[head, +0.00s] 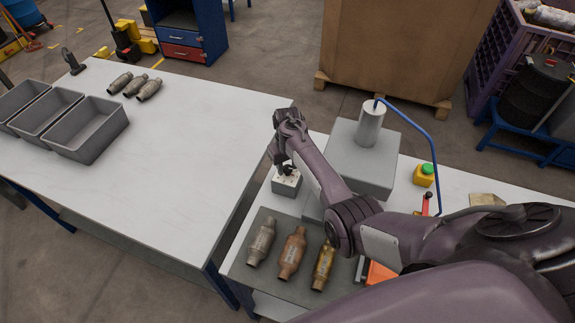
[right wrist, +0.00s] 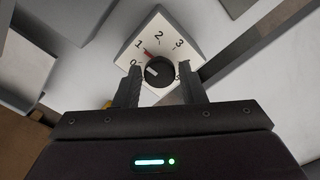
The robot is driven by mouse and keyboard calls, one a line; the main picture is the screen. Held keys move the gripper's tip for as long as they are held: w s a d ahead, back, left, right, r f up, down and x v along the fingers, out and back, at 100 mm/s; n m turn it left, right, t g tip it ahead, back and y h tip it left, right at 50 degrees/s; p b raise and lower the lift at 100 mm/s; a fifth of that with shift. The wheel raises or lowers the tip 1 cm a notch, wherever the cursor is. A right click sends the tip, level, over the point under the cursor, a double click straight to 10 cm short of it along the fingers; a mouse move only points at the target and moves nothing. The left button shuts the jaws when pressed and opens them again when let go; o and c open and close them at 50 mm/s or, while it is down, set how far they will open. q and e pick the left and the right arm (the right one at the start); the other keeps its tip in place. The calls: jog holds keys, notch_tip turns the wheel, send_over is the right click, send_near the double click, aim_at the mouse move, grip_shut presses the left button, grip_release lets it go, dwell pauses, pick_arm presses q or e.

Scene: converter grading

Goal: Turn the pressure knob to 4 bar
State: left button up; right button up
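The pressure knob (right wrist: 160,72) is a black round dial on a white box (right wrist: 160,35) in the right wrist view. A red pointer mark shows at the knob's edge near the 1. The numbers 0, 1, 2 and 3 can be read; the 4 is hidden, and a partly covered figure shows at the right. My right gripper (right wrist: 159,80) is open, with one finger on each side of the knob and visible gaps to it. In the head view the white box (head: 287,184) stands beneath my right gripper (head: 285,169), which covers the knob. My left gripper is not in view.
A grey block with a metal cylinder (head: 370,125) and blue tube stands beside the box. Three converters (head: 293,253) lie on a grey mat in front. The left table (head: 190,130) is mostly clear, with grey bins (head: 88,130).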

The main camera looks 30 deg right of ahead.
jog(key=c, duration=0.6)
jog(key=shift+o, duration=0.2)
